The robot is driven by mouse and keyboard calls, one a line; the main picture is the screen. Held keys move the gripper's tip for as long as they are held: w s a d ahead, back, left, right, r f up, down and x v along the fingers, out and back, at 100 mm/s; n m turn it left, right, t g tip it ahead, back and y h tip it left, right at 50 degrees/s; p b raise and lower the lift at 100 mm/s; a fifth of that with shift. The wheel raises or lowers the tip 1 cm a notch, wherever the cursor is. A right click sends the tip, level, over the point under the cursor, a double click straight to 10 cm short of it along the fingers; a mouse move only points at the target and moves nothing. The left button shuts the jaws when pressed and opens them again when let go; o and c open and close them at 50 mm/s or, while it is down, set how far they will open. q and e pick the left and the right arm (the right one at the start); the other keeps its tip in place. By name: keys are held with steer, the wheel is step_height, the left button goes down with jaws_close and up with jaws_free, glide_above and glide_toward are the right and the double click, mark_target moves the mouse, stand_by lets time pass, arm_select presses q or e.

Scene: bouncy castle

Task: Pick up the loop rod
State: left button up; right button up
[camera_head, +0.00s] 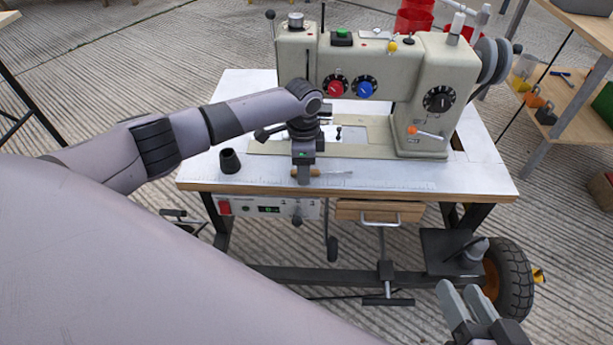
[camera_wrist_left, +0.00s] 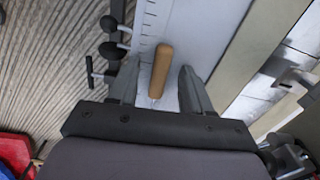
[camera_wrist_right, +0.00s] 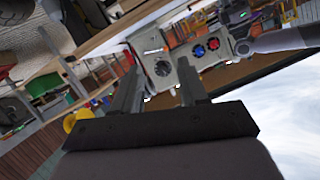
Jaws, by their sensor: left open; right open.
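The loop rod lies on the white sewing table top near its front edge; its thin metal rod (camera_head: 338,173) points right in the head view. Its wooden handle (camera_wrist_left: 161,68) shows in the left wrist view between the two open fingers of my left gripper (camera_wrist_left: 158,80), apart from both. In the head view my left gripper (camera_head: 304,172) is over the handle and partly hides it. My right gripper (camera_head: 463,292) is open and empty, low in front of the table's right side; its fingers also show in the right wrist view (camera_wrist_right: 160,85).
A beige sewing machine (camera_head: 425,85) stands behind the rod. A small black cup (camera_head: 230,161) is left of it on the table. A wooden drawer (camera_head: 380,212) and a control box (camera_head: 268,208) hang under the front edge. A wheel (camera_head: 513,277) stands at lower right.

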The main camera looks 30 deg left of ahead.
arm_select(q)
jaws_close()
steer(key=shift+r, duration=0.1)
